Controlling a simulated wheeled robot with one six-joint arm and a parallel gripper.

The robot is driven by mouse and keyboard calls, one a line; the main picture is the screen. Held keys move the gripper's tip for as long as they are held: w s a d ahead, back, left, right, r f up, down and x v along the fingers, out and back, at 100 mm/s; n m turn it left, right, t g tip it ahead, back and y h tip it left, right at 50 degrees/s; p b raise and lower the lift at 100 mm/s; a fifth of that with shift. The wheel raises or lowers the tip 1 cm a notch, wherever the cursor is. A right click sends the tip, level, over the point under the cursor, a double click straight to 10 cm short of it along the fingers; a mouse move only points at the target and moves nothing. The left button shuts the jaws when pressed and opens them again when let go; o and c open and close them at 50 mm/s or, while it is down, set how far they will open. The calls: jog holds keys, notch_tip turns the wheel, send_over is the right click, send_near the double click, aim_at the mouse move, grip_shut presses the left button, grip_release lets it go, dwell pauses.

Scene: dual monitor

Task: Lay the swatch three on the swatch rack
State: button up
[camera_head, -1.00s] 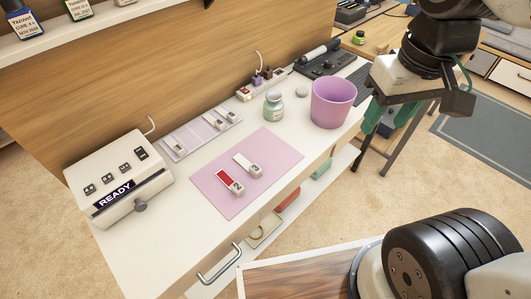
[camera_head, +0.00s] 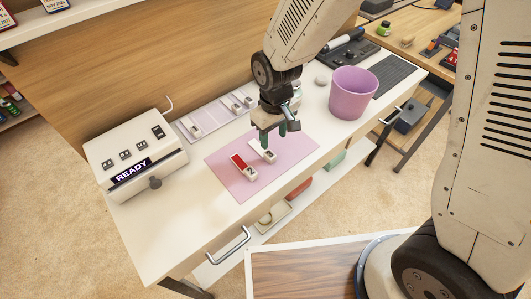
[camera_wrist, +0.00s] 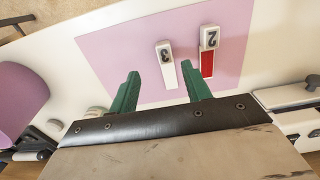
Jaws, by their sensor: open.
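Swatch three (camera_head: 259,150), a pale strip with a white tab marked 3, lies on the pink mat (camera_head: 225,180). In the wrist view, swatch three (camera_wrist: 170,76) appears between the fingers, its tab pointing away from me. My gripper (camera_head: 273,134) is open and empty, fingers down, over the mat close to swatch three. Its green fingers also show in the wrist view (camera_wrist: 160,72). The swatch rack (camera_head: 208,116) is a pale tray behind the mat. It holds a few white-tabbed swatches with bare room between them. My arm hides part of its right end.
Red swatch two (camera_head: 242,166) lies beside swatch three on the mat. The READY machine (camera_head: 137,162) stands left of the rack. The front left tabletop is clear.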

aim_at(270, 154)
jog(key=f, duration=0.7)
jog(key=shift+a+f, duration=0.15)
jog(key=shift+a, duration=0.25)
jog(key=shift+c, duration=0.3)
grip_shut()
